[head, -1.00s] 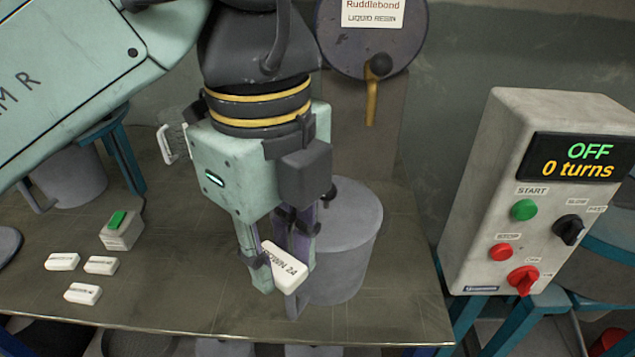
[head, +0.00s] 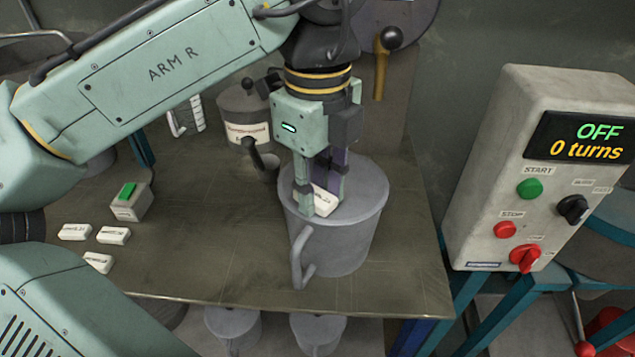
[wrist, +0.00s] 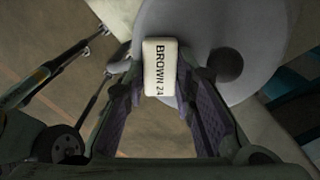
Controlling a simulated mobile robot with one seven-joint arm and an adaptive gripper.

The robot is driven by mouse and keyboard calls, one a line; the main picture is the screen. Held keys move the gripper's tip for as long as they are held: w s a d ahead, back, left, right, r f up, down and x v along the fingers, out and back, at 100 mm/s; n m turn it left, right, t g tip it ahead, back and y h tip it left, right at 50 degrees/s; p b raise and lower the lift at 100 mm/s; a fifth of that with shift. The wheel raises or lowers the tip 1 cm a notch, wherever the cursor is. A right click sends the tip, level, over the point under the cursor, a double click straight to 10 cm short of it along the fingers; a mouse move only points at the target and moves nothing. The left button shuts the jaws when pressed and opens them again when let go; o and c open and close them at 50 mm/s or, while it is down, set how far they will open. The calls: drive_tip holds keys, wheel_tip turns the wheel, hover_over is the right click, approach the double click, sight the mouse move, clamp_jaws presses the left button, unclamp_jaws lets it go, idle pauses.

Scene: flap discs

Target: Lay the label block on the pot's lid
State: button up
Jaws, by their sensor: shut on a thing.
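The label block (head: 322,202) is white. In the wrist view the block (wrist: 160,70) reads "BROWN 24". My gripper (head: 318,203) is shut on it, with a finger on either side. The grey pot (head: 345,245) stands on the table with its lid (head: 362,195) on and its handle toward the front. The block is over the left-front part of the lid; I cannot tell whether it touches it. In the wrist view the lid (wrist: 190,25) lies behind the block, and its dark round knob (wrist: 226,63) is to the right of the block. My gripper hides the knob in the head view.
Several white blocks (head: 113,235) and a box with a green top (head: 130,202) are at the table's left. A labelled grey pot (head: 245,122) stands behind. A control box (head: 545,170) reading OFF is at the right. The table's middle (head: 210,240) is clear.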

sight(318, 195)
drive_tip(key=shift+f, duration=0.15)
drive_tip(key=shift+f, duration=0.15)
drive_tip(key=o, duration=0.7)
wheel_tip(318, 195, up, 7)
drive_tip(key=p, duration=0.6)
drive_tip(key=shift+f, duration=0.15)
wheel_tip(318, 195, up, 6)
drive_tip(key=shift+f, duration=0.1)
drive_tip(key=shift+s, duration=0.1)
